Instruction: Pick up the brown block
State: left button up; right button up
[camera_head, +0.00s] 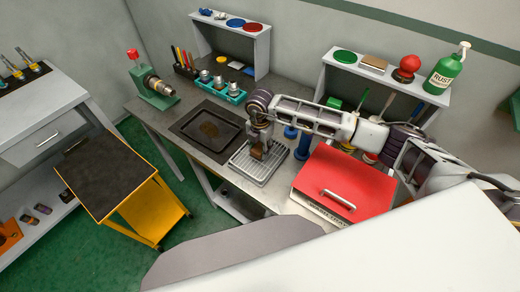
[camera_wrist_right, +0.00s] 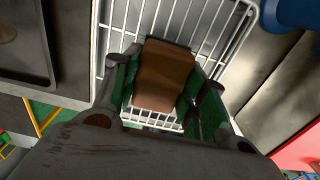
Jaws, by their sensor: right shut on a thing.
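The brown block (camera_head: 257,152) is between the fingers of my right gripper (camera_head: 258,145), over the wire rack (camera_head: 248,172) on the workbench. In the right wrist view the brown block (camera_wrist_right: 166,72) fills the space between the two fingers of the right gripper (camera_wrist_right: 164,80), which are shut on it from both sides. The white wire rack (camera_wrist_right: 225,30) shows behind and around it. I cannot tell whether the block still touches the rack. My left gripper is not in view.
A red toolbox (camera_head: 345,180) stands right of the rack and a dark tray (camera_head: 180,130) to its left. Blue cylinders (camera_head: 303,148) stand close by on the right. A teal holder (camera_head: 220,90) and a green vise (camera_head: 152,90) are farther back.

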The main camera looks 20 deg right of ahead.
aim_at(260, 147)
jog(key=shift+r+b, duration=1)
jog(key=shift+r, duration=4)
jog(key=o, duration=0.3)
jog(key=shift+r, duration=0.1)
jog(key=shift+c, duration=0.9)
